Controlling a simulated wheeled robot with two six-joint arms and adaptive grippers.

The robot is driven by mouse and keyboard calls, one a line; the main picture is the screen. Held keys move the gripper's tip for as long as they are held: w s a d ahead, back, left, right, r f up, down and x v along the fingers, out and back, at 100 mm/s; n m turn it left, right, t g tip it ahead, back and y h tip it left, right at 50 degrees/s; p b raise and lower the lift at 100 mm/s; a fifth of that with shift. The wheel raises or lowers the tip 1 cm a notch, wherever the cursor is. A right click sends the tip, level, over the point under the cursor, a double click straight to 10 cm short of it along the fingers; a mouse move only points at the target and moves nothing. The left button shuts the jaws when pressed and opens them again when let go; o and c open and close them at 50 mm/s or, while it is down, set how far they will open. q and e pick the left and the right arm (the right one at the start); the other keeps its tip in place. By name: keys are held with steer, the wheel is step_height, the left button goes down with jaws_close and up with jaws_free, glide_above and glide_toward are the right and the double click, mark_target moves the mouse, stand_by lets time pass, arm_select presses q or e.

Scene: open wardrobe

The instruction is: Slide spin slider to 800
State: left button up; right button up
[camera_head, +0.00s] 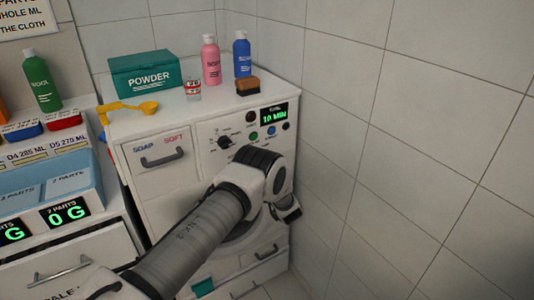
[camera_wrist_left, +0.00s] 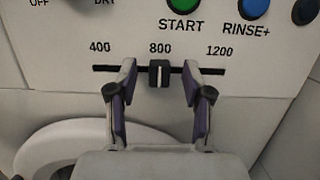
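The spin slider knob (camera_wrist_left: 159,73) is a small dark block with a light line, on a black horizontal slot below the marks 400, 800 and 1200. It stands under the 800 mark. My left gripper (camera_wrist_left: 162,78) is open, with one finger on each side of the knob and visible gaps between. In the head view my left arm reaches across the washing machine (camera_head: 165,210) front, hiding the slider and the fingertips. My right gripper is in neither view.
A green START button (camera_wrist_left: 184,3) and a blue RINSE+ button (camera_wrist_left: 256,6) sit above the slot. A teal POWDER box (camera_head: 146,75), pink bottle (camera_head: 211,62) and blue bottle (camera_head: 242,55) stand on top. A tiled wall (camera_head: 400,150) is close on the right.

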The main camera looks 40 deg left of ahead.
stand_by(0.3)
arm_select(q)
steer(key=s+d+p, duration=0.1)
steer(key=s+d, duration=0.1)
steer(key=d, duration=0.4)
steer(key=shift+s+d+p, duration=0.25)
steer(key=shift+s+p, duration=0.1)
steer(key=shift+p, duration=0.05)
steer(key=shift+r, duration=0.1)
